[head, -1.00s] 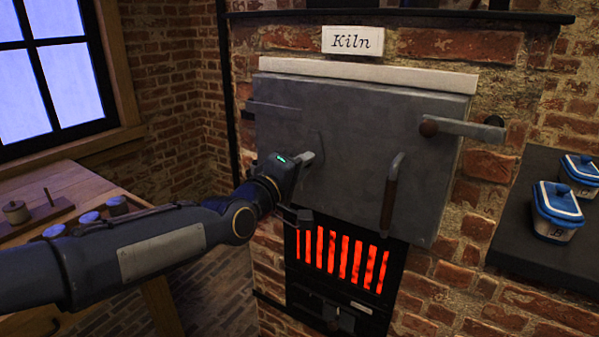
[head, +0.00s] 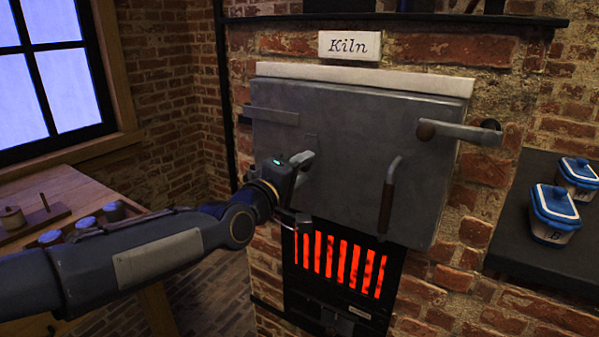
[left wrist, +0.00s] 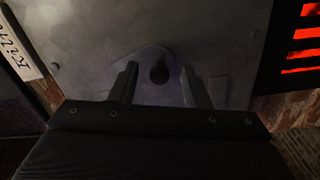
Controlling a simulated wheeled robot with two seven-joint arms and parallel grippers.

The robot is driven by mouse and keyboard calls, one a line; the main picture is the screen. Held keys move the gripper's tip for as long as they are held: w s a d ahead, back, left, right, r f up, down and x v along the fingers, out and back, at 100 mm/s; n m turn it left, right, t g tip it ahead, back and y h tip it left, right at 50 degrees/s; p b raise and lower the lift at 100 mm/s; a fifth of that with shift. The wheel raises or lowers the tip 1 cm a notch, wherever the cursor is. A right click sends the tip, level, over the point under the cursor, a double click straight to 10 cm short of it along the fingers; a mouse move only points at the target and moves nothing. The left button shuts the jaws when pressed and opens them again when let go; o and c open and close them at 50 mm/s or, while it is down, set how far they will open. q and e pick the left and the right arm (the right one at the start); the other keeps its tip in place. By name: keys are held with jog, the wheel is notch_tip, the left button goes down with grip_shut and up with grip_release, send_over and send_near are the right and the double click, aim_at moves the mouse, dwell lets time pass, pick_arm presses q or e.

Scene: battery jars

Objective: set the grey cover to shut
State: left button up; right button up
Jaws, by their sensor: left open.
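The large grey kiln door (head: 350,150) stands flat against the brick front. In the left wrist view a rounded grey plate (left wrist: 139,62), which looks like the cover, lies on the door face. A dark round spot (left wrist: 159,73) shows on it between my fingertips; I cannot tell whether it is a knob or a hole. My left gripper (head: 303,190) is in front of the door's lower left part, its fingers spread and empty, pointing at the door. It also shows in the left wrist view (left wrist: 160,85). In the head view the gripper hides most of the plate. My right gripper is out of view.
A door handle (head: 387,200) and a latch lever (head: 460,130) stick out on the door's right side. A glowing red grate (head: 340,263) lies below the door. A dark shelf (head: 515,235) with blue-lidded jars (head: 555,212) is at right, a wooden table (head: 75,185) at left.

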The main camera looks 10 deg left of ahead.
pick_arm(q)
jog(key=b+v, duration=0.1)
jog(key=v, duration=0.1)
jog(key=shift+s+a+f, duration=0.1)
jog(key=shift+s+a, duration=0.05)
jog(key=shift+s, duration=0.15)
jog(key=p+v, duration=0.1)
jog(key=v, duration=0.4)
jog(key=shift+s, duration=0.1)
jog(key=s+a+f+m+g+y, duration=0.4)
jog(key=s+a+f+g, duration=0.3)
jog(key=s+f, duration=0.55)
jog(key=s+d+f+m+g+h, duration=0.2)
jog(key=s+f+m+g, duration=0.25)
jog(key=s+f, duration=0.75)
notch_tip(320, 180, up, 23)
jog(key=s+m+p, duration=0.1)
jog(key=p, duration=2.1)
jog(key=shift+a, duration=0.2)
